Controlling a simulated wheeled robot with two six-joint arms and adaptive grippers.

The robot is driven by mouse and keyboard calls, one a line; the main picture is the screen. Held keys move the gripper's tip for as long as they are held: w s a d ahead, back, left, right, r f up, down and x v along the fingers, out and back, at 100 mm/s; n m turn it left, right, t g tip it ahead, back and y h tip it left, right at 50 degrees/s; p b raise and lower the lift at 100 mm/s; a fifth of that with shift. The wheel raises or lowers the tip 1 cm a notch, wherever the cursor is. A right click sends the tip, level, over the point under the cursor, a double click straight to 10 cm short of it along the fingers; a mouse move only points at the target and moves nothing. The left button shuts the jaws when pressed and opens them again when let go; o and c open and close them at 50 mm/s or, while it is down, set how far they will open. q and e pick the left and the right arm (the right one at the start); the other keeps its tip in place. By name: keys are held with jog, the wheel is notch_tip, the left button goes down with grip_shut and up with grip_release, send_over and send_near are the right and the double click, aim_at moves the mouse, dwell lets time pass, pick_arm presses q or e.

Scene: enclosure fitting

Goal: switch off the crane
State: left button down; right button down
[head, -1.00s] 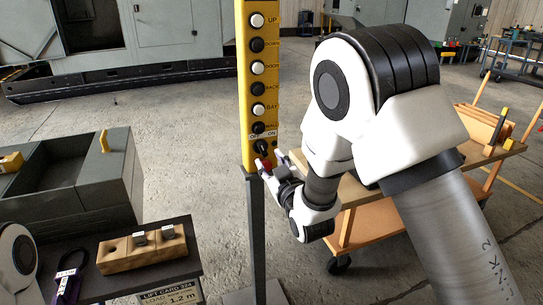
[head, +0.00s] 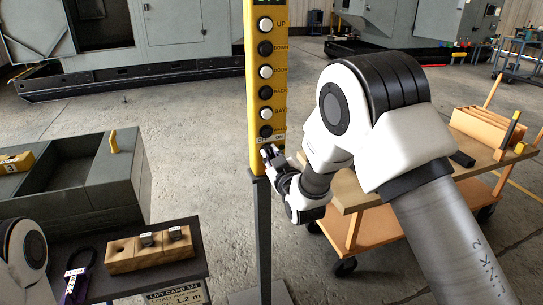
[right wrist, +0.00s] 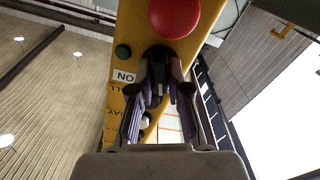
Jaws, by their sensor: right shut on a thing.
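The yellow crane pendant (head: 252,100) stands upright on a dark post, with a column of black and white buttons labelled UP, DOWN, DOOR, RACK, BAY and WALL. Near its lower end is a plate (head: 270,138) marked OFF and ON. My right gripper (head: 268,151) is at the switch just below this plate. In the right wrist view its fingers (right wrist: 158,92) are shut on the black switch knob (right wrist: 160,54), beside the ON label (right wrist: 125,76). The knob's angle is hidden. My left gripper is out of view.
A wooden cart (head: 380,220) is to the right, under my right arm. Open floor lies behind the pendant.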

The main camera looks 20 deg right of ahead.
jog(key=shift+f+n+b, duration=0.2)
jog(key=shift+n+b, duration=0.2)
jog(key=shift+n, duration=0.1)
jog(key=shift+r+n, duration=0.1)
jog(key=shift+n, duration=0.3)
jog(key=shift+r, duration=0.1)
jog(key=c, duration=1.1)
grip_release()
jog(key=s, duration=1.2)
jog(key=shift+d, duration=0.15)
